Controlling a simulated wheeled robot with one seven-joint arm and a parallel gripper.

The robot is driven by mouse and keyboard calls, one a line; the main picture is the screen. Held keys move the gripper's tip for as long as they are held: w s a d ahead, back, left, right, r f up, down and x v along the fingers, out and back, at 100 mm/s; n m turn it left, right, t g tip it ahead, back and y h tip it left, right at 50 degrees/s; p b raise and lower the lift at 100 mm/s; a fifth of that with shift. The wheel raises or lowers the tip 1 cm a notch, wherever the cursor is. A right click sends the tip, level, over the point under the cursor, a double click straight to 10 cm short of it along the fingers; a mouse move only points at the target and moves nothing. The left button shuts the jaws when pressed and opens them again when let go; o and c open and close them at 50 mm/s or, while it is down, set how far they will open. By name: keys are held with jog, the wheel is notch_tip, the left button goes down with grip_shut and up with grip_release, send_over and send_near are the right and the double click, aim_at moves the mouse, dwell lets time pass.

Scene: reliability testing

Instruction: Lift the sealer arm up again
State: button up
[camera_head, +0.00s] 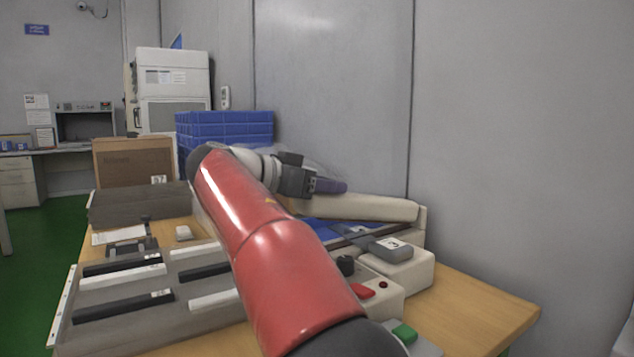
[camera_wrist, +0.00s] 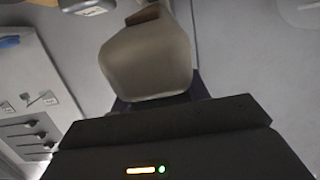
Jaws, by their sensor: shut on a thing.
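The sealer (camera_head: 400,268) stands on the wooden table, with a red and a green button at its front. Its long beige sealer arm (camera_head: 365,208) lies low and nearly level along the back of the machine, above a blue surface. My gripper (camera_head: 335,186) is at the left part of the sealer arm and is shut on it. The fingertips are dark and the exact contact is hard to see. In the wrist view the beige sealer arm (camera_wrist: 147,60) fills the middle, close to the gripper. My red arm link hides part of the table and the sealer's left side.
A grey tray (camera_head: 190,265) with black and white strips sits at the left on the table (camera_head: 490,305). Blue crates (camera_head: 225,128) and a cardboard box (camera_head: 133,162) stand behind. A grey wall rises close behind the sealer. The table's right end is bare.

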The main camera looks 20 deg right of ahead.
jog(key=shift+g+y, duration=0.3)
jog(key=shift+y, duration=0.4)
jog(key=r+p, duration=0.1)
jog(key=d+r+p, duration=0.2)
jog(key=r+p, duration=0.1)
jog(key=shift+w+r, duration=0.1)
jog(key=shift+w, duration=0.2)
jog(key=shift+o, duration=0.2)
jog(key=shift+w+d+r+y+p, duration=0.1)
jog(key=shift+d+r+y+p, duration=0.25)
jog(key=shift+r+y+p, duration=0.05)
jog(key=shift+c, duration=0.2)
jog(key=o, duration=1.4)
jog(key=shift+w, duration=0.1)
jog(key=v, duration=0.7)
jog(key=shift+a+r, duration=0.1)
jog(key=shift+a, duration=0.25)
